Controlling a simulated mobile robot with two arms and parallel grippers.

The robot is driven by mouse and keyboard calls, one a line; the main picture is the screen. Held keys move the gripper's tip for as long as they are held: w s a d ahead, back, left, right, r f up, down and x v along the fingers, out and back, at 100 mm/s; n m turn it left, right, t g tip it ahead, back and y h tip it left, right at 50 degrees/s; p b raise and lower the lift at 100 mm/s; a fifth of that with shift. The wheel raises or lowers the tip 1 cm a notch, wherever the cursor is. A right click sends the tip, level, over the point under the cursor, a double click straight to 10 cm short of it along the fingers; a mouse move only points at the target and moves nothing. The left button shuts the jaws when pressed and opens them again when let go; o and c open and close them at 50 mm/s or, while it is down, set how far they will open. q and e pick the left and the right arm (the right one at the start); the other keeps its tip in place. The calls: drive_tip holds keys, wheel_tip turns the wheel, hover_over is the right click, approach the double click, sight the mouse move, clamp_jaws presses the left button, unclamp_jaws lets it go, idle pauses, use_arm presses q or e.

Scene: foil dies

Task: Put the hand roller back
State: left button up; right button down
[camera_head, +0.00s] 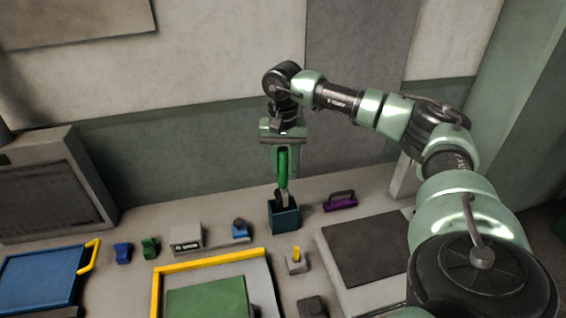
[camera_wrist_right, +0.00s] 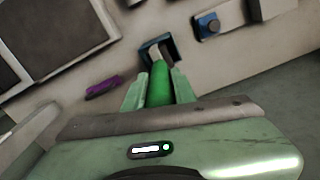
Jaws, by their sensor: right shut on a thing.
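The hand roller has a green handle (camera_head: 283,166) and a grey lower end. My right gripper (camera_head: 284,170) is shut on the handle from above and holds the roller upright. The roller's lower end is at the mouth of a small dark teal open box (camera_head: 285,217) on the bench; how deep it reaches inside I cannot tell. In the right wrist view the green handle (camera_wrist_right: 159,84) lies between the two fingers, with the box (camera_wrist_right: 170,46) just beyond. My left gripper is not in view.
A purple handled block (camera_head: 341,201) stands right of the box. A blue-knobbed block (camera_head: 240,230) and a grey device (camera_head: 186,237) stand left. A yellow-topped block (camera_head: 297,260) and a yellow-edged frame with a green plate (camera_head: 208,300) are in front. The wall is close behind.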

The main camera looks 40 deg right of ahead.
drive_tip(key=shift+f+b, duration=0.4)
drive_tip(key=shift+f, duration=0.25)
drive_tip(key=c, duration=1.1)
unclamp_jaws()
drive_tip(key=shift+c, duration=0.2)
drive_tip(key=shift+r, duration=0.1)
drive_tip(key=shift+r+p, duration=0.35)
drive_tip(key=shift+r, duration=0.05)
wheel_tip(320, 180, up, 12)
drive_tip(key=b, duration=0.3)
drive_tip(key=shift+w+f, duration=0.1)
drive_tip(key=shift+f, duration=0.05)
drive_tip(key=shift+r, duration=0.35)
